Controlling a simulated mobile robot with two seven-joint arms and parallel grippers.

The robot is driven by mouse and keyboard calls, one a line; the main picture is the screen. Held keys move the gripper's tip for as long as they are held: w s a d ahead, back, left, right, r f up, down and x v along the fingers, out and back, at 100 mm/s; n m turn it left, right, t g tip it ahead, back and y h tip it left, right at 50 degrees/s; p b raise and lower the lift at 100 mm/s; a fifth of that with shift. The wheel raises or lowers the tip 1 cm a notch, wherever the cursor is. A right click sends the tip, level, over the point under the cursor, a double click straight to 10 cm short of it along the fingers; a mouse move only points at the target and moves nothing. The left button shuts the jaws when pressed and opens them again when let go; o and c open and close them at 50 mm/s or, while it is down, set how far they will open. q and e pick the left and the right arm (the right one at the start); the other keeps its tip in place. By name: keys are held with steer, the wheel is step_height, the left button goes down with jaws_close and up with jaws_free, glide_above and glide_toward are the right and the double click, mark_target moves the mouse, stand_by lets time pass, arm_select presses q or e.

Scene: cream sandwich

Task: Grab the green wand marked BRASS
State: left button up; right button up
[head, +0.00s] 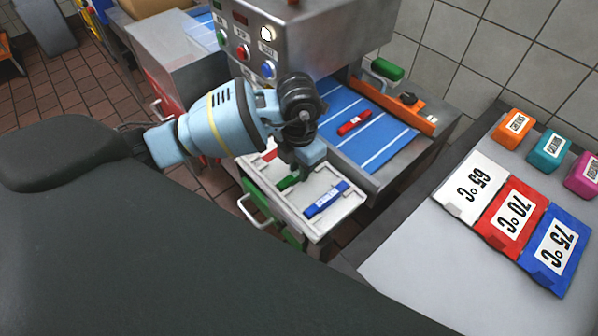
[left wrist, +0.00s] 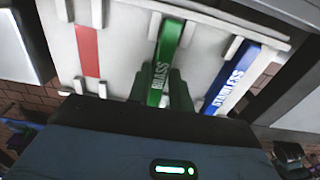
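The green wand marked BRASS (left wrist: 166,50) lies in a slot of the white tray, between a red strip and the blue wand marked STAINLESS (left wrist: 236,75). In the head view the green wand (head: 288,182) is partly hidden by my left gripper (head: 307,168), which points down over the tray. In the left wrist view a dark green finger-like shape stands close along the right of the wand's near end. Whether the fingers touch or grip the wand is unclear. The blue wand (head: 326,198) lies to its right. My right gripper is not in view.
The white tray (head: 343,219) sits in a pulled-out drawer with a metal handle (head: 252,211). Behind it, a red wand (head: 354,123) lies on a blue belt (head: 372,157) below the control panel. Temperature cards (head: 513,212) and coloured blocks lie on the right-hand counter.

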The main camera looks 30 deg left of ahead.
arm_select(q)
jaws_close()
steer(key=shift+r, duration=0.1)
steer(key=shift+r, duration=0.55)
step_height(320, 180, up, 2)
steer(key=shift+w+r, duration=0.1)
steer(key=shift+r, duration=0.1)
steer(key=s+d+r, duration=0.1)
steer(key=s+d, duration=0.1)
steer(key=s, duration=1.4)
steer(key=shift+d+r, duration=0.15)
steer(key=shift+d, duration=0.15)
